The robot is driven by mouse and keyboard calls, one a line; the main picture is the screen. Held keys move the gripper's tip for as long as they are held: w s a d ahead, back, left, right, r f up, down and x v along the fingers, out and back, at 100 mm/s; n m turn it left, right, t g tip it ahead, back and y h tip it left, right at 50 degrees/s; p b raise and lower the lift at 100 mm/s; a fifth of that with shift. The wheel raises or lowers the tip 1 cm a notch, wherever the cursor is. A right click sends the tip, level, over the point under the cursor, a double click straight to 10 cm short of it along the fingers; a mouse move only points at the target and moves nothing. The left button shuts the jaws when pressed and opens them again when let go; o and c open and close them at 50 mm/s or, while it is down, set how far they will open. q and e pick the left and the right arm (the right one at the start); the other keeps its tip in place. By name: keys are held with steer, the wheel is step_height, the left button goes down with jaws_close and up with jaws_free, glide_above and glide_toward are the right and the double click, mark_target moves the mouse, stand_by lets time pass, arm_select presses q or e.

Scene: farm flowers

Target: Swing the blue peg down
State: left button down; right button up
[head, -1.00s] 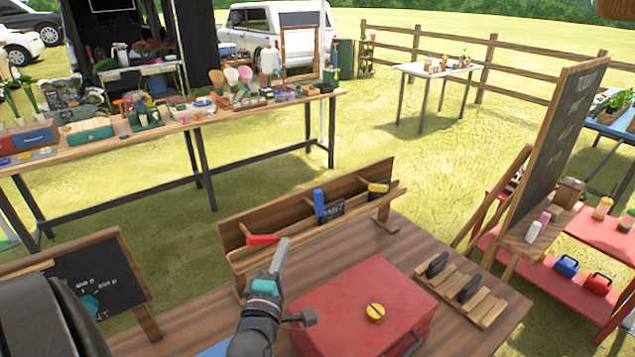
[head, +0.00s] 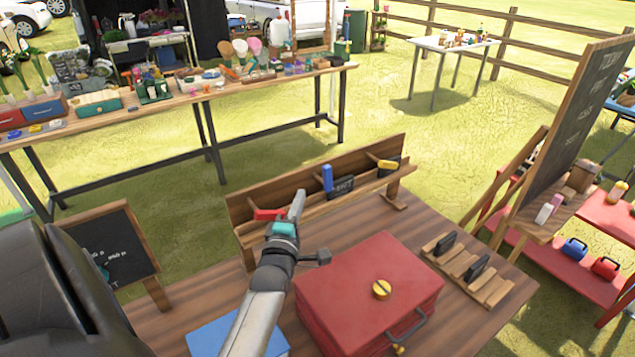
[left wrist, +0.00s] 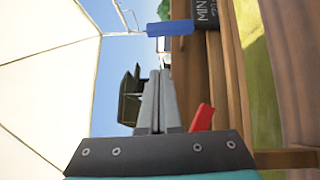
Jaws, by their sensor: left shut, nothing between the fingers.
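My left gripper (head: 297,205) is shut and empty, in front of the rack between the red and blue pegs, apart from the blue one. In the left wrist view its fingers (left wrist: 157,100) are together. My right gripper is not in view.
A red case (head: 350,280) with a yellow knob (head: 381,289) stands on the table right of my left arm. A slatted wooden holder (head: 470,265) with black pieces lies further right. A small chalkboard (head: 115,245) stands at left.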

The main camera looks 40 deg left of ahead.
mark_target(328, 179)
arm_select(q)
steer(key=w, duration=0.7)
steer(key=shift+w+a+r, duration=0.15)
steer(key=shift+a+r, duration=0.15)
steer(key=shift+a, duration=0.15)
